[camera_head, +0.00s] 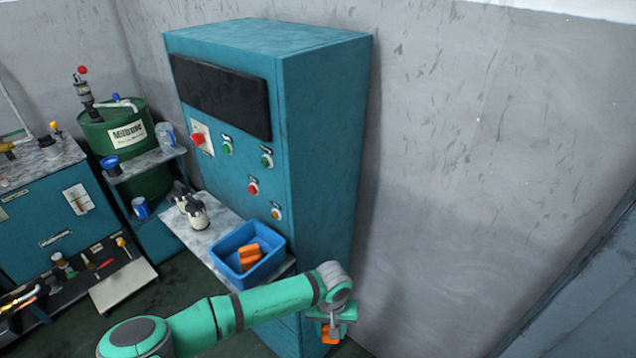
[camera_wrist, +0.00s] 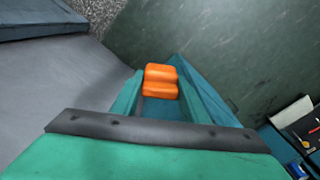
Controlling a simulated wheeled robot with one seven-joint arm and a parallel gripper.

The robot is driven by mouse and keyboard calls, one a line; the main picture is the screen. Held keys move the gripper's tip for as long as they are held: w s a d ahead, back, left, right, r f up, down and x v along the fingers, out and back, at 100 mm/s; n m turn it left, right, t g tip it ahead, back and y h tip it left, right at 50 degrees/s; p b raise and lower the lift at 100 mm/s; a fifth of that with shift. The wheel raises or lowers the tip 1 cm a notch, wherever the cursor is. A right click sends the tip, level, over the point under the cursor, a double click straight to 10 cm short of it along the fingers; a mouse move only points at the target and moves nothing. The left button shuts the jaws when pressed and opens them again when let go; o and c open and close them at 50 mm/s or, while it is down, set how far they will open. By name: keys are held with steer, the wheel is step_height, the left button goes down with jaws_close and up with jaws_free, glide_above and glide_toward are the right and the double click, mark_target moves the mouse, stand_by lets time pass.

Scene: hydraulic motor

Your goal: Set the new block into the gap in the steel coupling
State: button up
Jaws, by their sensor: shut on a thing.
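An orange block (camera_head: 329,334) is held in my gripper (camera_head: 338,328), low in front of the teal cabinet in the head view. In the wrist view the same orange block (camera_wrist: 160,82) sits between the fingertips of my gripper (camera_wrist: 158,95), which is shut on it. The block has a groove across its middle. Other orange blocks (camera_head: 249,256) lie in a blue bin (camera_head: 228,272) left of my gripper. A silver coupling-like part (camera_head: 197,214) stands on the shelf left of the bin; I cannot tell if it has a gap.
A tall teal cabinet (camera_head: 318,150) with buttons stands behind the bin. A green drum (camera_head: 115,132), a small shelf and a bench (camera_head: 40,220) are at the left. A grey wall (camera_head: 470,180) is at the right. Dark floor shows below the block in the wrist view.

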mark_target(323, 340)
steer(key=shift+s+a, duration=0.15)
steer(key=shift+a, duration=0.65)
steer(key=f, duration=0.5)
steer(key=shift+s+a, duration=0.25)
steer(key=shift+s, duration=0.05)
steer(key=shift+f, duration=0.7)
steer(key=shift+n, duration=0.6)
steer(key=shift+s+a+f, duration=0.2)
steer(key=shift+s+f, duration=0.05)
steer(key=shift+f, duration=0.45)
steer(key=shift+s+a+f, duration=0.15)
steer(key=shift+s+f, duration=0.05)
steer(key=shift+f, duration=0.5)
steer(key=shift+s+a+f, duration=0.2)
steer(key=shift+s+f, duration=0.05)
steer(key=shift+f, duration=0.45)
steer(key=shift+s+a+f, duration=0.15)
steer(key=shift+s, duration=0.05)
